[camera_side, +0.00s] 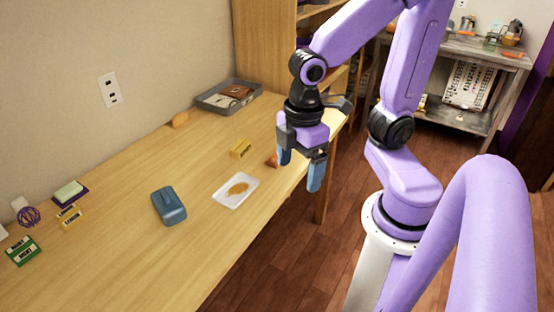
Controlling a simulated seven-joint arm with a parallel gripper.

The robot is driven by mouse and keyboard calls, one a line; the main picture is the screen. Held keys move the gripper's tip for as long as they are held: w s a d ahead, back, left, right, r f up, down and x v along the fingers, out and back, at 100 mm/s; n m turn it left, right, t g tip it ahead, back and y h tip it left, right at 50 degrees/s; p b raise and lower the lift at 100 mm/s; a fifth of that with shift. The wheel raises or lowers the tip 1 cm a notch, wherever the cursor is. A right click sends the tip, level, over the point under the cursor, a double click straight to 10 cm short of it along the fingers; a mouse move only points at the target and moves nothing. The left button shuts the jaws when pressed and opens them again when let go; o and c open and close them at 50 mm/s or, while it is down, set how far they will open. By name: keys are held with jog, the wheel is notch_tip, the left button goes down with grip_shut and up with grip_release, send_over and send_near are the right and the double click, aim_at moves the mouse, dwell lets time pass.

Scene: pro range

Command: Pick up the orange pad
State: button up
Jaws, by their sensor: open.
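A small orange piece (272,160) lies on the wooden table (130,250) near its right edge, partly hidden behind my gripper's left finger. A second orange piece (180,120) stands at the back of the table against the wall. I cannot tell from this view which of them is the pad. My gripper (300,171) is open and empty, its blue fingertips pointing down near the table's right edge. It is just right of the nearer orange piece; whether it touches it is unclear.
A grey tray (212,108) sits at the back by the wooden shelf (265,45). Small boxes lie far left.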

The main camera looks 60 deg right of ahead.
jog(key=w+d+f+n, duration=0.15)
jog(key=w+d, duration=0.25)
jog(key=w, duration=0.8)
jog(key=n, duration=0.2)
send_over(277, 157)
jog(key=w, duration=0.1)
notch_tip(277, 157, down, 9)
jog(key=f, duration=0.8)
jog(key=d+f, duration=0.1)
jog(key=f, duration=0.3)
jog(key=shift+d+f, duration=0.15)
jog(key=shift+f, duration=1.2)
jog(key=shift+d+f, duration=0.1)
jog(key=shift+f, duration=1.2)
jog(key=c, duration=1.1)
